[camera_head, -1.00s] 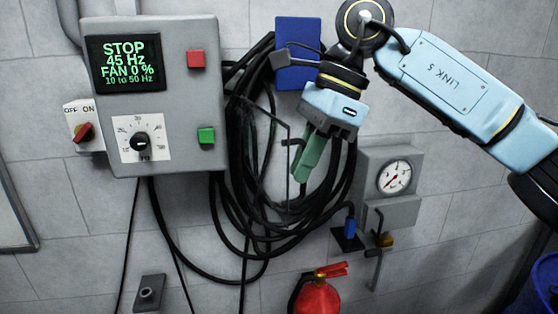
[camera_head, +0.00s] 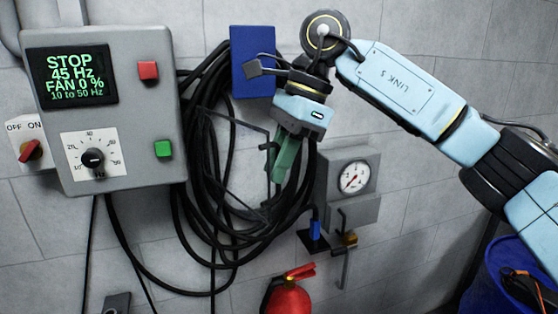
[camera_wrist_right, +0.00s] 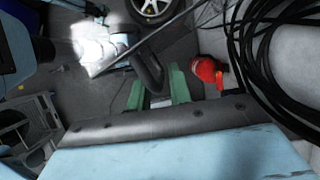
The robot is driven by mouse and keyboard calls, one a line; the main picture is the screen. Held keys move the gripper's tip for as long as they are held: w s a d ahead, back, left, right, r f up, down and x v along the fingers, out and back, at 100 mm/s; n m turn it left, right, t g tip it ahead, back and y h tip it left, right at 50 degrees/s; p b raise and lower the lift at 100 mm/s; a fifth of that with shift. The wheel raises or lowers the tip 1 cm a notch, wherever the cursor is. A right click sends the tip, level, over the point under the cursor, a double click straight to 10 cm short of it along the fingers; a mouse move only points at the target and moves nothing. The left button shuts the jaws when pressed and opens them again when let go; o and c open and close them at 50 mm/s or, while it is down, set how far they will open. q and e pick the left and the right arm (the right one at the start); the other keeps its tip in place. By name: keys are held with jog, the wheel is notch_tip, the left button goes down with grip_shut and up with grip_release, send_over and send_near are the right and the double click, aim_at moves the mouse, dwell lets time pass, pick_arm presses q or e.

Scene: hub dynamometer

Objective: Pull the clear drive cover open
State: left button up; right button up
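The grey drive box (camera_head: 128,110) hangs on the wall at the left, with a lit display reading STOP, 45 Hz. A thin dark-edged see-through panel, apparently the clear drive cover (camera_head: 269,185), stands out to its right, in front of black cables. Its faces are hard to make out. My right gripper (camera_head: 282,165) points down beside the panel's outer edge. My left gripper is not in view.
Coiled black cables (camera_head: 190,205) hang behind the panel. A blue box (camera_head: 252,62) is above, a gauge (camera_head: 354,177) to the right, a red extinguisher (camera_head: 288,298) below. A blue bin (camera_head: 485,275) stands at lower right. An OFF/ON switch (camera_head: 30,150) is at left.

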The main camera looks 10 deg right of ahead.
jog(key=shift+o, duration=0.9)
jog(key=s+v, duration=0.1)
jog(key=v, duration=1.2)
jog(key=shift+w+r+p, duration=0.2)
jog(key=shift+w+p, duration=0.1)
jog(key=shift+w, duration=0.15)
